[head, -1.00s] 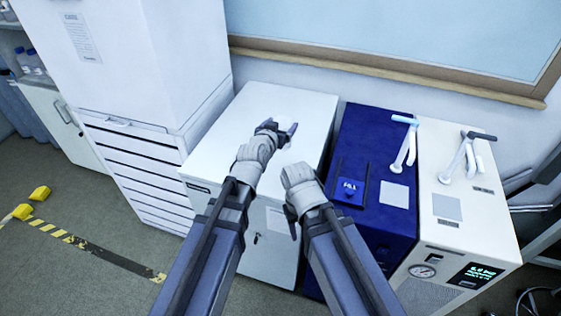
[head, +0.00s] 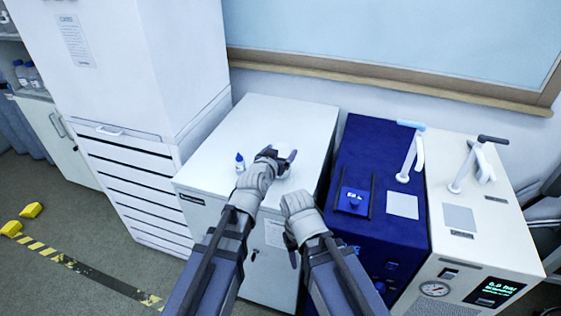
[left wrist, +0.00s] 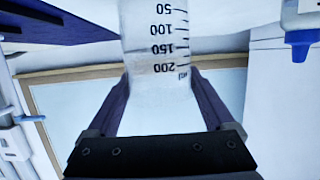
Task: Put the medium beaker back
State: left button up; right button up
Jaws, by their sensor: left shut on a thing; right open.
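The medium beaker (left wrist: 155,60) is clear, with black volume marks up to 200 ml. It appears upside down in the left wrist view, between the two fingers. My left gripper (head: 280,158) is shut on it. In the head view the beaker (head: 284,150) is a small pale shape at the fingertips, mostly hidden by the hand, over the white cabinet's top (head: 270,118). I cannot tell whether it touches the top. My right gripper (head: 292,252) is lower, in front of the cabinet's front face, open; its fingers are mostly hidden behind the wrist.
A small blue-capped bottle (head: 240,163) stands on the cabinet top, just left of my left gripper. A blue unit (head: 375,150) and a white unit (head: 480,240) with upright handles stand to the right. A tall white cabinet (head: 185,75) stands left. The cabinet's back area is clear.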

pick_arm(q)
jog(key=shift+f+b, duration=0.4)
jog(key=shift+f, duration=0.45)
pick_arm(e)
jog(key=shift+f, duration=0.85)
pick_arm(q)
jog(key=shift+f, duration=0.15)
jog(key=o, duration=1.6)
jog(key=shift+c, duration=0.2)
pick_arm(e)
jog(key=shift+f, duration=0.1)
